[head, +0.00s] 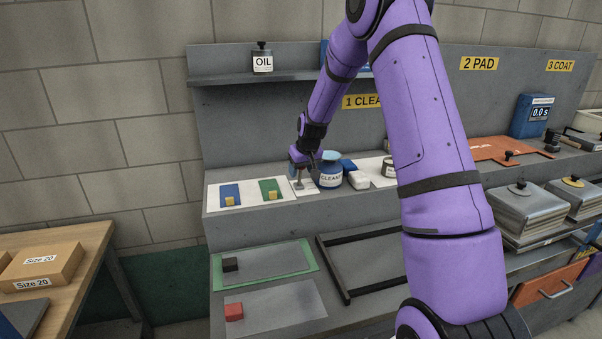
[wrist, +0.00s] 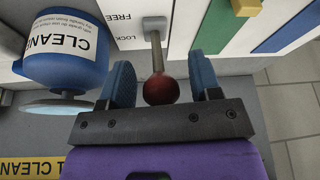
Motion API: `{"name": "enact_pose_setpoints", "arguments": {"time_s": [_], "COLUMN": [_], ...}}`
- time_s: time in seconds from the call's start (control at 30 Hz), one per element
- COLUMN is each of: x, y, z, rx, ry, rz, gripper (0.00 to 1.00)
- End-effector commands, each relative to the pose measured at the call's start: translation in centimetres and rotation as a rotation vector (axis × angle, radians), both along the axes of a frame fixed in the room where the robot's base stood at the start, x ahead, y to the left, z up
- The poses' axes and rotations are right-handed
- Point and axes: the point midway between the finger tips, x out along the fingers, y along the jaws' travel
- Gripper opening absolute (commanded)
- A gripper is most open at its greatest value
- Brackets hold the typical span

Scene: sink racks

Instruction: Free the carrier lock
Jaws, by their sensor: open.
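The carrier lock is a lever with a grey shaft (wrist: 157,52) and a red ball knob (wrist: 161,91), on a white plate marked FREE and LOCK (wrist: 126,28) in the wrist view. The knob sits between the two blue fingers of my gripper (wrist: 162,80). The fingers are open, with a gap on each side of the knob. In the head view my gripper (head: 303,160) is above the small white plate (head: 305,187), and its fingers largely hide the lever. I cannot tell surely which mark the lever stands at.
A blue CLEAN jar (head: 330,175) stands close beside my gripper; it also shows in the wrist view (wrist: 65,50). A white board with blue (head: 230,194) and green (head: 270,189) strips lies on the other side. The shelf with the OIL bottle (head: 262,60) is above.

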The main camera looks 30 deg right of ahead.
Motion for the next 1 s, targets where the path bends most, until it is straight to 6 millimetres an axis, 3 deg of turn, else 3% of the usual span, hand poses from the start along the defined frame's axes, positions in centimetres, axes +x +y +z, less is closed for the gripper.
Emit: {"name": "enact_pose_setpoints", "arguments": {"time_s": [0.43,0.63,0.9,1.0], "x": [-2.9,-3.4,-3.4,-3.3], "y": [0.2,0.3,0.3,0.4], "z": [7.2,8.5,8.6,8.6], "rx": [0.0,0.001,0.001,0.003], "ry": [0.001,0.003,0.003,0.007], "rz": [0.0,0.0,0.0,0.002], "gripper": [0.58,0.58,0.58,0.37]}}
